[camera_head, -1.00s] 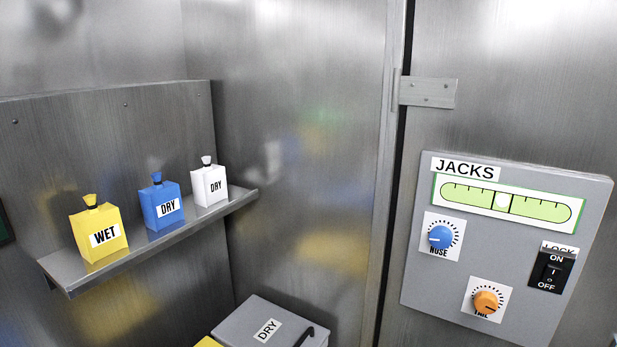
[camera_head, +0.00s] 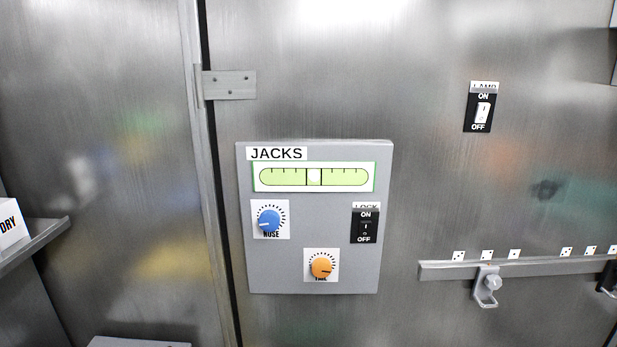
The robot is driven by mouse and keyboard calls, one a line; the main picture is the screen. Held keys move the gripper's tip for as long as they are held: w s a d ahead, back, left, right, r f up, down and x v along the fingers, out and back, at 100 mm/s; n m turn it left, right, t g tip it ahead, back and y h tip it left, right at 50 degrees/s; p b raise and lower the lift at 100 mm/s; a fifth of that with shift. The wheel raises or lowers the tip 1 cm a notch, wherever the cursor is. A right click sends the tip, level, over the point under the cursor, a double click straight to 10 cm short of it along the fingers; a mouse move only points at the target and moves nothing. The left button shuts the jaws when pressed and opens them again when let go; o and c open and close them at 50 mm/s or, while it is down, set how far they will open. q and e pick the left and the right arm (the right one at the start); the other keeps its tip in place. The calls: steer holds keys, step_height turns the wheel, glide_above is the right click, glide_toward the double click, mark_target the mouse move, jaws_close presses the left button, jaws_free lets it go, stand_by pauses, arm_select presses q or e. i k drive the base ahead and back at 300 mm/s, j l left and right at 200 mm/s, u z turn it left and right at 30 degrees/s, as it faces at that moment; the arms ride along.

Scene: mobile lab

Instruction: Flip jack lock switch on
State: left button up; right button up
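The jack lock switch (camera_head: 365,226) is a small black rocker marked ON at the top and OFF at the bottom, with a LOCK label above it. It sits at the right side of the grey JACKS panel (camera_head: 310,280) on the metal wall. Its rocker is dark, and I cannot tell which way it is set. The panel also carries a green level gauge (camera_head: 340,177), a blue NOSE knob (camera_head: 268,220) and an orange TAIL knob (camera_head: 321,266). Neither gripper is in view.
A LAMP switch (camera_head: 480,108) with a white rocker is on the wall to the upper right. A metal rail (camera_head: 540,267) with a hook (camera_head: 487,287) runs at the lower right. A shelf edge (camera_head: 45,243) with a white DRY container (camera_head: 10,224) juts in at the left.

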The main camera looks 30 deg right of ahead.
mark_target(365, 226)
steer(key=z, duration=1.3)
